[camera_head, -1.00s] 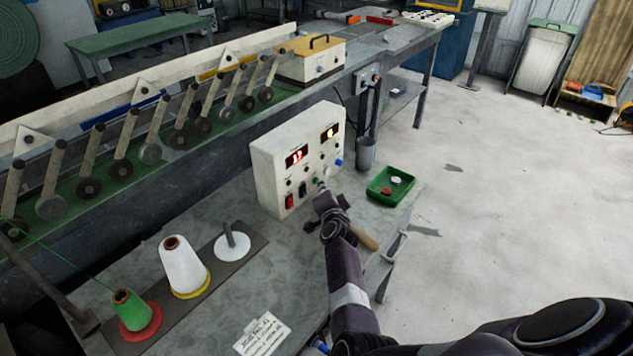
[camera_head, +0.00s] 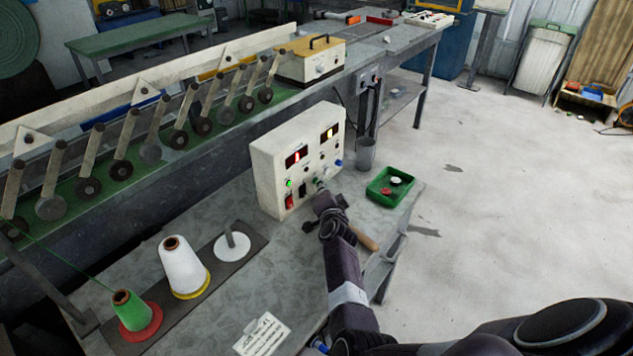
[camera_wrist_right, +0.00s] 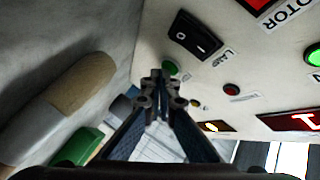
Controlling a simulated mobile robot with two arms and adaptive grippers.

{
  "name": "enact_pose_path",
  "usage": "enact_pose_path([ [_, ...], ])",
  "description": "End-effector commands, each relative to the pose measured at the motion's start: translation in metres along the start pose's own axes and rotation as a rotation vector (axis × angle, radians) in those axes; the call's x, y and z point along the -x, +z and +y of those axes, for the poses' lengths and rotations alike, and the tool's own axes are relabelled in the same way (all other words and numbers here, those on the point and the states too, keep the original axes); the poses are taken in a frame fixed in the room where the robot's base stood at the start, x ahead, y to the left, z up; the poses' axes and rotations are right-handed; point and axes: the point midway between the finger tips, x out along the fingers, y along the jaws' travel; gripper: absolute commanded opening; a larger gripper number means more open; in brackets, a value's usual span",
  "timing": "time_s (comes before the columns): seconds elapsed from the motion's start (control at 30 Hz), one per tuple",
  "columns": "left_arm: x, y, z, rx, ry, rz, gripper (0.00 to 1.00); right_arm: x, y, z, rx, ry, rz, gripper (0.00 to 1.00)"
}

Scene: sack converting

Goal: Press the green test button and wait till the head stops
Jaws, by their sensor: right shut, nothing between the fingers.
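A white control box (camera_head: 268,165) stands on the grey bench, with two lit displays, switches, buttons and lamps on its sloped face. A green lamp (camera_head: 289,183) glows at its lower left; in the right wrist view a green lamp (camera_wrist_right: 313,55) is at the right edge. My right gripper (camera_head: 319,185) is shut and empty at the lower part of the panel. In the right wrist view its fingertips (camera_wrist_right: 160,76) overlap the edge of a round green button (camera_wrist_right: 170,67). I cannot tell whether they touch it. My left gripper is not in view.
A green tray (camera_head: 377,192) with small red and white pieces sits right of the box, near a grey cup (camera_head: 365,155). A wooden handle (camera_head: 366,240) lies near my right arm. Thread cones (camera_head: 183,268) stand front left. Behind is a row of rollers (camera_head: 120,168).

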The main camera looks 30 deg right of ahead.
Motion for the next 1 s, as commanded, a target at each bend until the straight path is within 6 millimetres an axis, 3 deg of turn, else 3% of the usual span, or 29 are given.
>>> enact_pose_path([
  [0.63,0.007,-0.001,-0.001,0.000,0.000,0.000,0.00,0.013,-0.009,0.009,0.001,0.001,0.000,0.00],
  [1.0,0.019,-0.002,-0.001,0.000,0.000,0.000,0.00,0.038,-0.027,0.027,0.004,0.002,-0.001,0.00],
])
